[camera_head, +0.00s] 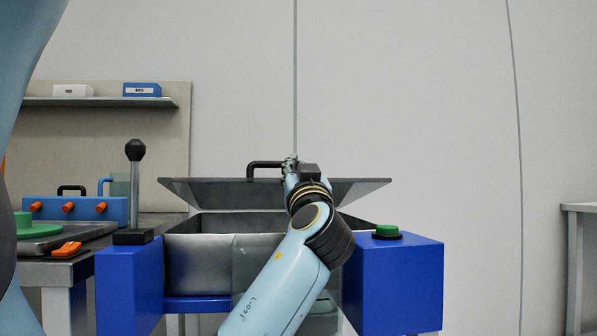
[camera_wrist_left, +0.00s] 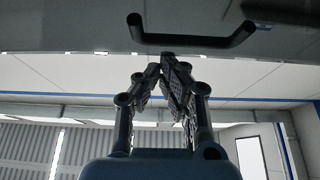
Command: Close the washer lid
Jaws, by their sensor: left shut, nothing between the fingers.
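The washer (camera_head: 190,266) is a metal tub between two blue blocks. Its dark grey lid (camera_head: 225,190) is raised above the tub at a slant, with a gap between lid and rim. A black bar handle (camera_head: 264,165) stands on the lid, left of my gripper. My left gripper (camera_head: 290,161) is at the lid's handle area, in front of its upper part. In the left wrist view the fingers (camera_wrist_left: 168,60) are shut and empty, tips just below the handle (camera_wrist_left: 190,40) and the lid (camera_wrist_left: 75,22); contact is unclear. My right gripper is not in view.
A black-knobbed lever (camera_head: 136,185) stands on the left blue block (camera_head: 128,285), and a green button (camera_head: 387,231) on the right block (camera_head: 400,285). A bench with a blue panel (camera_head: 78,210) is at left. Another table (camera_head: 580,208) is at far right.

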